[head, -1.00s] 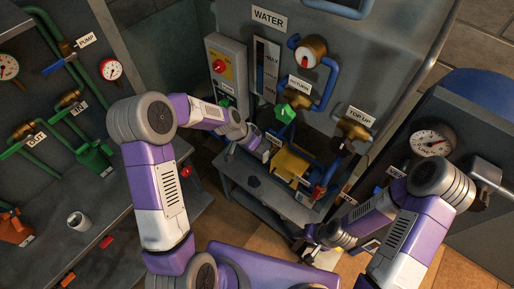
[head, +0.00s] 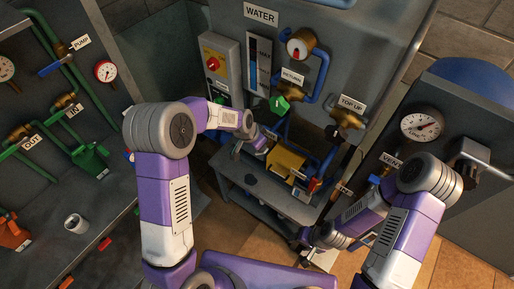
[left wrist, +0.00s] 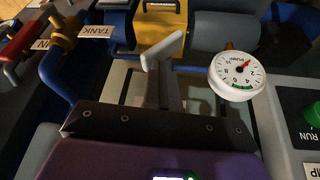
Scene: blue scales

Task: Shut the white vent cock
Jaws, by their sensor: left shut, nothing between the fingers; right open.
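A VENT label (head: 392,160) is at the right in the head view, behind my right arm. A small brass fitting shows beside it; the white vent cock's handle cannot be made out there. My left gripper (head: 263,149) is shut and empty, at the left of the yellow tank (head: 288,161) on the low bench. In the left wrist view its pale fingertips (left wrist: 162,55) are together, pointing toward the yellow tank (left wrist: 162,28). A pale slanted bar shows at the tips; I cannot tell whether it is a handle. My right gripper (head: 303,241) is open, low beside the bench.
A white-faced gauge (left wrist: 238,72) stands just right of the left fingertips, with a green RUN button (left wrist: 313,112) further right. A TANK label (left wrist: 97,32) and blue pipes lie to the left. A large gauge (head: 422,125) is on the right cabinet.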

